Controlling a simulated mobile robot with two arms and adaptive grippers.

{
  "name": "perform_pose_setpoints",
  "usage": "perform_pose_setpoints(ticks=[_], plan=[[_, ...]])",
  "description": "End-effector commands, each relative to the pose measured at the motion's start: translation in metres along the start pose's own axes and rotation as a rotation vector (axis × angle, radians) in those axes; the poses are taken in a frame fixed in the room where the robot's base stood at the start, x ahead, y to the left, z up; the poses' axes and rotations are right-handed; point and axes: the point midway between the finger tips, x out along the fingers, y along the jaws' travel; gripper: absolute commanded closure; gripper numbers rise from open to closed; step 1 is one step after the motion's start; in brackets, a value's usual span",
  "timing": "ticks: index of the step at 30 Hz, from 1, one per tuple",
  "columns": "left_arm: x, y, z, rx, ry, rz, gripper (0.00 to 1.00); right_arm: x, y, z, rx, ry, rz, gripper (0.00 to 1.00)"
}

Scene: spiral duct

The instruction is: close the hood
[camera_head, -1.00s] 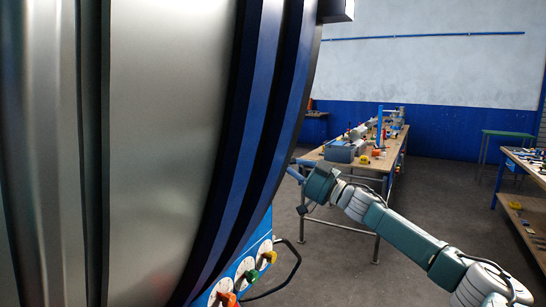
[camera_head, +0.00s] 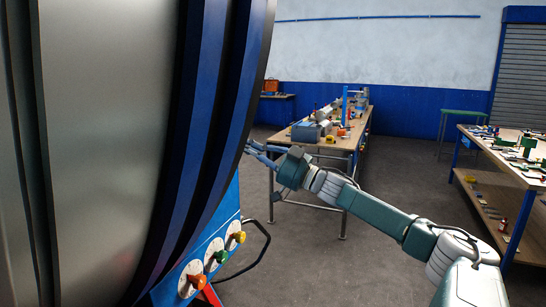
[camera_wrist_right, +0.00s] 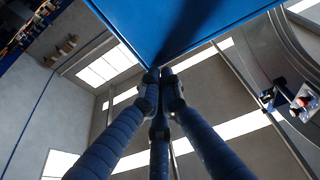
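The large curved grey metal body with blue and black bands (camera_head: 205,130), which seems to be the hood or the machine it belongs to, fills the left of the head view. Its top and far side are out of frame, so how far the hood stands open cannot be told. My right gripper (camera_head: 256,150) is beside its outer dark edge; contact cannot be told. In the right wrist view the fingers (camera_wrist_right: 162,78) come together at their tips with nothing between them. A flat blue panel (camera_wrist_right: 190,25) lies just beyond them. My left gripper is not seen.
A workbench (camera_head: 335,150) stands behind my right arm. Another bench (camera_head: 510,165) is at the right. Grey floor between them is open.

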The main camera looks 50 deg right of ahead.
Motion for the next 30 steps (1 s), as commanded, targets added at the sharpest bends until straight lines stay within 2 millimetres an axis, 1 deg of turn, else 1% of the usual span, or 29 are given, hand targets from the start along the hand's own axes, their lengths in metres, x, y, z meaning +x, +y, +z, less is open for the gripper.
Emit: perform_pose_setpoints(ticks=[1, 12, 23, 24, 30], plan=[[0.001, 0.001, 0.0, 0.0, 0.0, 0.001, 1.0, -0.005, 0.002, 0.006, 0.003, -0.008, 0.004, 1.0], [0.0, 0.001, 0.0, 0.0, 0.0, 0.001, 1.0, -0.023, 0.0, -0.002, 0.0, 0.001, 0.0, 1.0], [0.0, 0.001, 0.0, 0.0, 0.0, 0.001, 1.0, -0.048, 0.0, -0.004, 0.0, 0.007, 0.002, 1.0], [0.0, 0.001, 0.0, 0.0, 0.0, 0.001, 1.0, -0.056, 0.0, -0.005, 0.002, 0.012, 0.002, 1.0], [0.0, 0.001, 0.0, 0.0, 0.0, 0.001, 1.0, -0.081, -0.001, -0.007, 0.0, 0.015, 0.001, 1.0]])
